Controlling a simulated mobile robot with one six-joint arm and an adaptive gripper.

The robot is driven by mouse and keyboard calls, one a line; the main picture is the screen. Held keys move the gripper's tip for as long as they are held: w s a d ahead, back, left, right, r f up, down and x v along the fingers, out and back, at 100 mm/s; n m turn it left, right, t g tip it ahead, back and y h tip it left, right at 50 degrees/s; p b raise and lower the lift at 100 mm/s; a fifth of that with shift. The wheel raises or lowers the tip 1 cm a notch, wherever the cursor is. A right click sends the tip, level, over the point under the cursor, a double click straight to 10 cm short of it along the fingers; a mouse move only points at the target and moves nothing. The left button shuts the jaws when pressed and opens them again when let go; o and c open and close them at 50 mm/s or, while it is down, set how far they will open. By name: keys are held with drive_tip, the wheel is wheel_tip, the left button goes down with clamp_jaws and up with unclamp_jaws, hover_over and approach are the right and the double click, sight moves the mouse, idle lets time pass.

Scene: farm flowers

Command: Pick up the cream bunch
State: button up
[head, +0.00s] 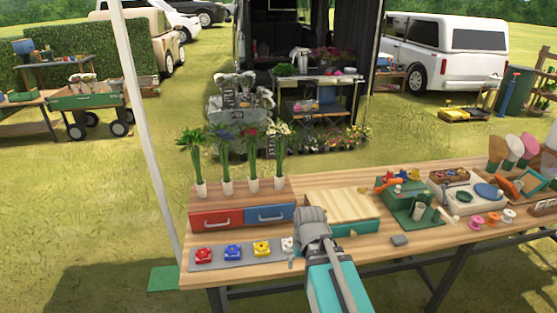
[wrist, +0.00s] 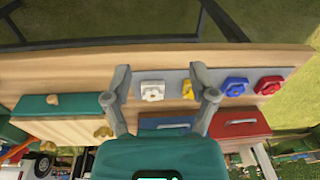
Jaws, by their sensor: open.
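The cream bunch (head: 280,155) looks to be the rightmost of several upright flower bunches, with pale blooms on green stems and a white wrapped base. It stands on top of the drawer unit with red and blue fronts (head: 243,215). My gripper (head: 297,250) is in front of that unit, nearer than the bunch and to its right, low over the table. In the wrist view my gripper (wrist: 161,75) has its two fingers spread wide with nothing held between them. I cannot make out the cream bunch in the wrist view.
Red (head: 203,255), blue (head: 233,251), yellow (head: 262,248) and white (wrist: 152,90) pieces sit on a grey strip (wrist: 212,76) along the table's front. A wooden-topped green box (head: 343,204) stands right of the drawer unit. Other bunches (head: 226,160) stand close left of the cream one.

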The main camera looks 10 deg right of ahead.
drive_tip(key=w+r+n+t+y, duration=0.2)
drive_tip(key=w+r+t, duration=0.1)
drive_tip(key=w, duration=0.7)
drive_tip(key=n+t+y+p, duration=0.2)
drive_tip(key=t+y+p, duration=0.1)
drive_tip(key=t, duration=0.6)
approach(279, 159)
drive_tip(key=s+d, duration=0.2)
drive_tip(key=shift+f, duration=0.25)
drive_tip(key=shift+w, duration=0.1)
drive_tip(key=b+x, duration=0.3)
drive_tip(key=x, duration=0.5)
drive_tip(key=shift+w+f+b, duration=0.2)
drive_tip(key=shift+f+b, duration=0.1)
drive_tip(key=shift+b, duration=0.05)
